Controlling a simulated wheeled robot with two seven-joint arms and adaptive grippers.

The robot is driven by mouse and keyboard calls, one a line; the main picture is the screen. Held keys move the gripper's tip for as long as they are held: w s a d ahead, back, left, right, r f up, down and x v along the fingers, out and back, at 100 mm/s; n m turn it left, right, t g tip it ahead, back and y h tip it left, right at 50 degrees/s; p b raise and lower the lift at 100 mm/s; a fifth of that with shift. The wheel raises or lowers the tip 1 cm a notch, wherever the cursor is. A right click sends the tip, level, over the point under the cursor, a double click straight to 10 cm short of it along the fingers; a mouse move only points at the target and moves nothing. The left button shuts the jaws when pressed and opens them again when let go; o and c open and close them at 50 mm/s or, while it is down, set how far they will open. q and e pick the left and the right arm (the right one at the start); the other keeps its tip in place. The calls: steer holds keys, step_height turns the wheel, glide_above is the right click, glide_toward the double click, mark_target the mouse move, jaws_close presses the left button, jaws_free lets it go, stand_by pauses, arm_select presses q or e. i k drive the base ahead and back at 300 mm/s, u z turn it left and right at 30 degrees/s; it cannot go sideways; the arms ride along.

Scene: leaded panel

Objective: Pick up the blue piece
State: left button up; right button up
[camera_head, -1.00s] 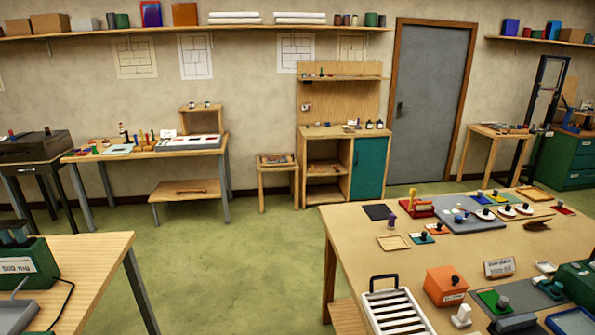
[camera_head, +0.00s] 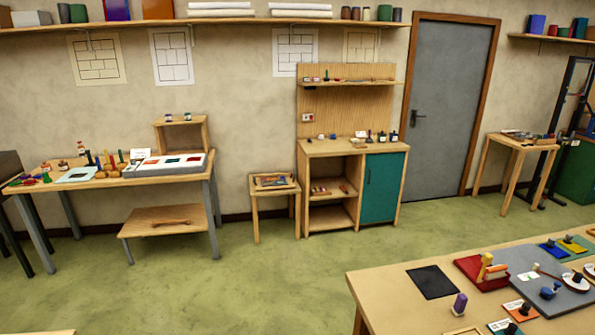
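A flat blue piece (camera_head: 553,250) with a dark knob lies at the back of the grey board on the table at the lower right. A yellow piece (camera_head: 573,244) lies just to its right. A small dark blue knobbed item (camera_head: 550,291) sits nearer on the same board. I cannot tell for certain which of these is the task's blue piece. Neither of my grippers is in view.
The right table (camera_head: 390,283) also bears a black mat (camera_head: 432,282), a red tray (camera_head: 480,272) and a grey board (camera_head: 520,258). A wooden cabinet (camera_head: 335,148), a small stand (camera_head: 272,192) and a left workbench (camera_head: 110,183) line the wall. Green floor between is clear.

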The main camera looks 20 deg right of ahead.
mark_target(549, 247)
steer(key=i, duration=3.8)
steer(key=z, duration=2.45)
steer(key=i, duration=2.5)
steer(key=z, duration=1)
steer(key=i, duration=1)
steer(key=z, duration=0.6)
